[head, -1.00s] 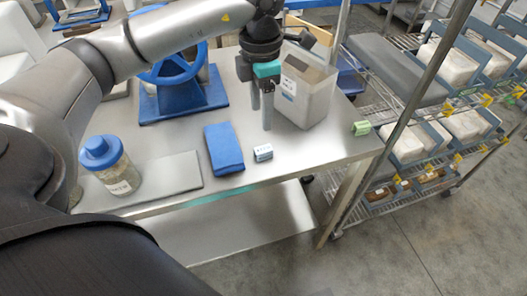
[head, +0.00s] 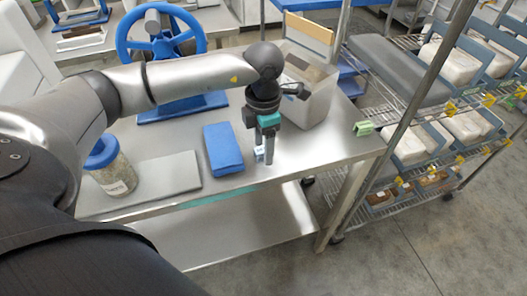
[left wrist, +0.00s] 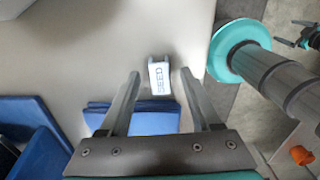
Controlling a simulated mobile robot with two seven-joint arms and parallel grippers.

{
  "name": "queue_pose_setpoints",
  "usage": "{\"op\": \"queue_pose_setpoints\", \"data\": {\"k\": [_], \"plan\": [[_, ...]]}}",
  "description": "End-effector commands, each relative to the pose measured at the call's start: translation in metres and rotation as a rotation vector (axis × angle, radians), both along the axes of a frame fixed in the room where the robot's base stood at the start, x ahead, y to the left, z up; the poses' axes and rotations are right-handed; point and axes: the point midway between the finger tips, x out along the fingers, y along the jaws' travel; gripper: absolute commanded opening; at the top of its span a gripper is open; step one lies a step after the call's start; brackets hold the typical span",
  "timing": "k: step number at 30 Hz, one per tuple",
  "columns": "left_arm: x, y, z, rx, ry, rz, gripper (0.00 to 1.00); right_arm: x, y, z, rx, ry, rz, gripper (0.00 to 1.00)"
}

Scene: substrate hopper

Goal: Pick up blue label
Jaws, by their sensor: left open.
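The blue label is a small pale block (head: 259,153) on the steel table, just right of a blue folded piece (head: 223,149). In the left wrist view its top (left wrist: 160,78) reads "SEED" in blue letters. My left gripper (head: 264,159) points down at it with open, empty fingers. In the left wrist view the block shows between the two fingertips (left wrist: 160,74); I cannot tell the height left. In the head view the fingers partly cover it. A dark and teal part at the right edge of the left wrist view may be my right gripper; its jaws are unclear.
A grey bin (head: 313,102) stands behind the gripper. A flat grey plate (head: 160,181) and a blue-lidded jar (head: 117,178) are at the left. A blue handwheel (head: 163,50) stands behind. A green tag (head: 363,128) is at the right corner, beside wire shelving (head: 384,88).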

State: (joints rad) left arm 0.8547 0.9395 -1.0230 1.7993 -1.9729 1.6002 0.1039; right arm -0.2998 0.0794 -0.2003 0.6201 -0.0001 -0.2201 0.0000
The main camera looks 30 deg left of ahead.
Motion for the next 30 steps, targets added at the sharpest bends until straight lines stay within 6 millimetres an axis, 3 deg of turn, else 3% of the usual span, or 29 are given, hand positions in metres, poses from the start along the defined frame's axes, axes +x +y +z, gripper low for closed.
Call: {"op": "queue_pose_setpoints", "data": {"k": [3,20,30], "plan": [[0.0000,-0.0001,0.0008,0.000,0.000,-0.001,0.63,0.0000,-0.0002,0.0003,0.000,0.000,0.000,1.00],[0.0000,-0.0001,0.0012,0.000,0.000,-0.001,0.00,0.0000,-0.0004,0.0003,-0.001,0.000,0.000,1.00],[0.0000,0.0000,0.0012,0.000,0.000,-0.001,0.00,-0.0001,-0.0006,0.0003,-0.001,0.000,0.000,1.00]]}}
